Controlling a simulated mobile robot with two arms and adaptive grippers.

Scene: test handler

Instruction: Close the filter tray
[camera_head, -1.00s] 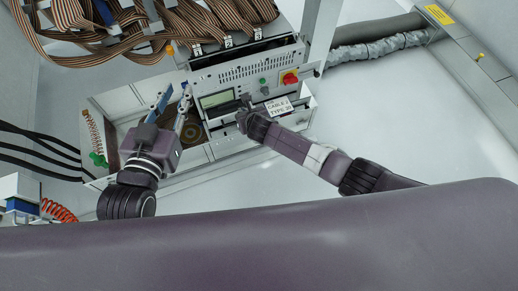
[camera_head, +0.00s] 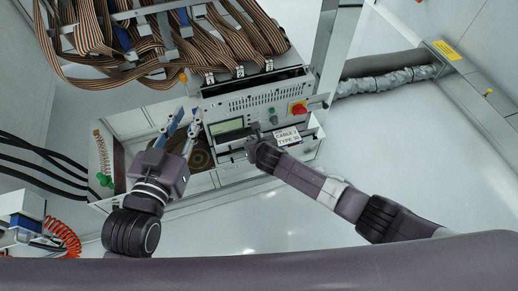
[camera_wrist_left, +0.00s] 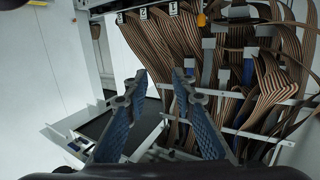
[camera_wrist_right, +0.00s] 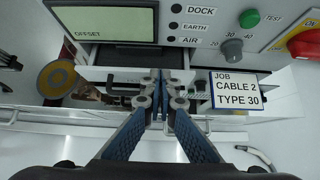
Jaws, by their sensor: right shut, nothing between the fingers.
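The filter tray (camera_wrist_right: 104,76) appears to be the grey drawer under the display panel, with a black handle and a dark inside that shows above its front edge; it looks partly pulled out. In the head view the area around it is partly hidden by my right gripper (camera_head: 252,137). My right gripper (camera_wrist_right: 160,80) is shut and empty, its fingertips at the drawer front beside the handle; I cannot tell whether they touch it. My left gripper (camera_head: 183,121) is open and empty, left of the panel above the open bay. It also shows open in the left wrist view (camera_wrist_left: 157,82).
The control panel (camera_head: 255,113) has a display, knobs and a red switch. A job card (camera_wrist_right: 238,91) reads "CABLE 2 TYPE 30". Brown ribbon cables (camera_head: 170,40) hang behind. Black hoses (camera_head: 45,160) lie at left.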

